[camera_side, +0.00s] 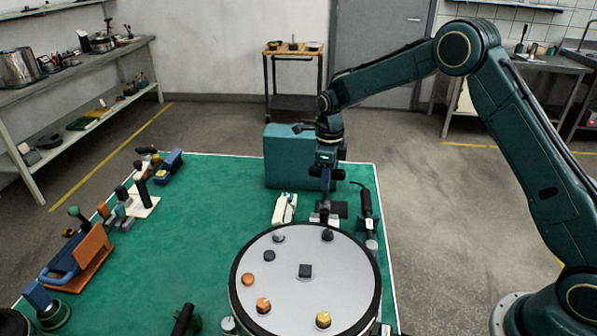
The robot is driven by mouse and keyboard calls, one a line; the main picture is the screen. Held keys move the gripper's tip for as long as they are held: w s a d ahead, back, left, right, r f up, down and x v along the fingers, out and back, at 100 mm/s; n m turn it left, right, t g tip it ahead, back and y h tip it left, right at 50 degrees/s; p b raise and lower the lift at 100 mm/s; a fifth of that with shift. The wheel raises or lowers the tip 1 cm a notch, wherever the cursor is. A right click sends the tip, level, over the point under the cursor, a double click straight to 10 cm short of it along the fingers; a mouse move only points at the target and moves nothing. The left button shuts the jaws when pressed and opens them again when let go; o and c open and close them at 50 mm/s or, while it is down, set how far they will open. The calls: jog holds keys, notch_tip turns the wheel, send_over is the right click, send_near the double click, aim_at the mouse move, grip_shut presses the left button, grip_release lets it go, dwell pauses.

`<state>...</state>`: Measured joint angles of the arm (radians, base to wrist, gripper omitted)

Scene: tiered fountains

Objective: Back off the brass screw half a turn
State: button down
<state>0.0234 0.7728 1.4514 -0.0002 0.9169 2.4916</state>
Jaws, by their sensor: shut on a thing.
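A round pale-grey plate (285,285) with a dark rim stands at the front of the green mat. A yellow, brass-coloured screw head (323,320) sits near its front right edge, clear of my gripper. My gripper (325,222) points down at the plate's far edge. It is shut, apparently on a small dark knob (327,236) there; the contact is too small to see clearly.
A teal box (292,155) stands behind my gripper. A white object (285,208) lies to its left and a black-handled tool (367,203) to its right. Several tools and an orange holder (82,260) line the mat's left side. The mat's middle (190,235) is clear.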

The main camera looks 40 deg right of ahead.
jog(key=shift+f, duration=1.05)
dwell(0.4)
jog(key=c, duration=1.9)
grip_release()
grip_shut()
